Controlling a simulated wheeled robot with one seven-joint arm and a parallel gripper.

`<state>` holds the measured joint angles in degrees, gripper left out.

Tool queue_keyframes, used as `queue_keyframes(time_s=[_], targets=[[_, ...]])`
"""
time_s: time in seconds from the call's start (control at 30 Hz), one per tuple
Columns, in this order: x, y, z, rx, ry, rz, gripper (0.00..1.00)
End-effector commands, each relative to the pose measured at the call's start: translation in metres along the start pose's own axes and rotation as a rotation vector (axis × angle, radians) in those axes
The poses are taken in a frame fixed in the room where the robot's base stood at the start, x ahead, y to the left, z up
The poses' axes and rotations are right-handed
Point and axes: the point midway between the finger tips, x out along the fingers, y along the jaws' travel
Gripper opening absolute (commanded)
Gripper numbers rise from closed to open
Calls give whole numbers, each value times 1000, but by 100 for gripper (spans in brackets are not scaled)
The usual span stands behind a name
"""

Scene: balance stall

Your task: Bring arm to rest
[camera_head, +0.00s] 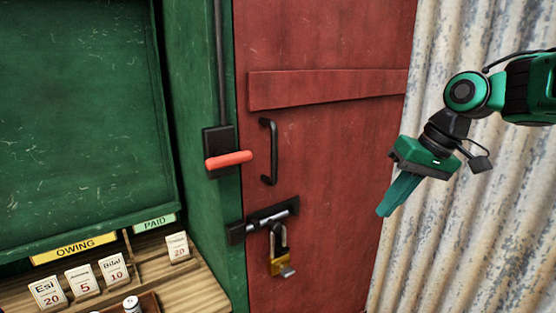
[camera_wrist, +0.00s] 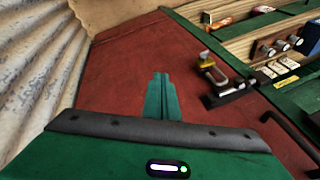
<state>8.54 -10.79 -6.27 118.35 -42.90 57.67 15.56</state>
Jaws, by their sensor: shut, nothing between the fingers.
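My arm reaches in from the right edge in the head view, in front of the corrugated wall. My gripper (camera_head: 384,212) points down and to the left, with its green fingers together and nothing between them. In the wrist view my gripper (camera_wrist: 158,76) also shows closed and empty, with the red door (camera_wrist: 120,60) behind it. The gripper appears apart from the door and touches nothing that I can see.
The red door (camera_head: 330,150) has a black handle (camera_head: 269,152), a bolt (camera_head: 270,217) and a hanging brass padlock (camera_head: 280,262). A red-handled lever (camera_head: 229,159) is left of it. A wooden shelf (camera_head: 150,262) holds cards. Corrugated wall (camera_head: 440,240) stands at right.

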Motion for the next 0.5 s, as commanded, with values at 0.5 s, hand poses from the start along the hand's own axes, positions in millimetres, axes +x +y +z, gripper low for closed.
queue_keyframes(time_s=[0.5], targets=[[24,144,242,642,-117,348,0]])
